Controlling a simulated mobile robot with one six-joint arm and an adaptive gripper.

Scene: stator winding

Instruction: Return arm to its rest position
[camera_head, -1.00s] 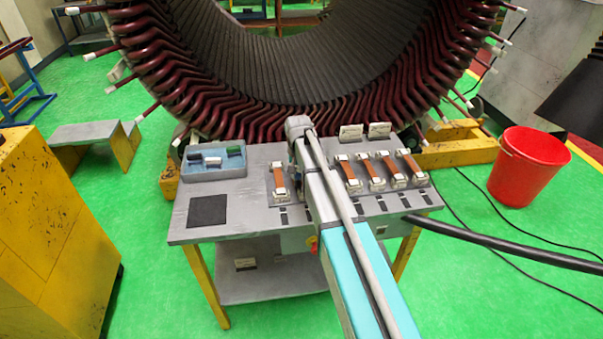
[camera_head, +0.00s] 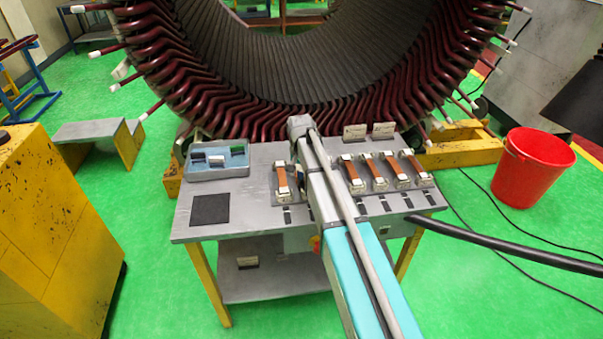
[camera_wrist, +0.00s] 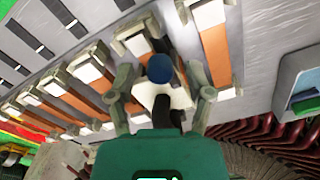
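My arm reaches over the grey worktable (camera_head: 258,215) in the head view, its far end above the table's back edge, between one orange-brown coil piece (camera_head: 282,179) and the row of similar pieces (camera_head: 376,174) on the right. The arm hides my gripper there. In the wrist view my gripper (camera_wrist: 164,97) has its two fingers spread apart. A blue round thing (camera_wrist: 160,68) and a white piece show between them; I cannot tell whether the fingers touch either. Coil pieces (camera_wrist: 215,45) with white ends lie beyond the fingers.
The large stator (camera_head: 300,118) with dark red windings stands close behind the table. A blue-grey tray (camera_head: 217,172) with small parts sits at back left, near a black square (camera_head: 210,209). A red bucket (camera_head: 532,168) stands right, a yellow cabinet (camera_head: 55,235) left.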

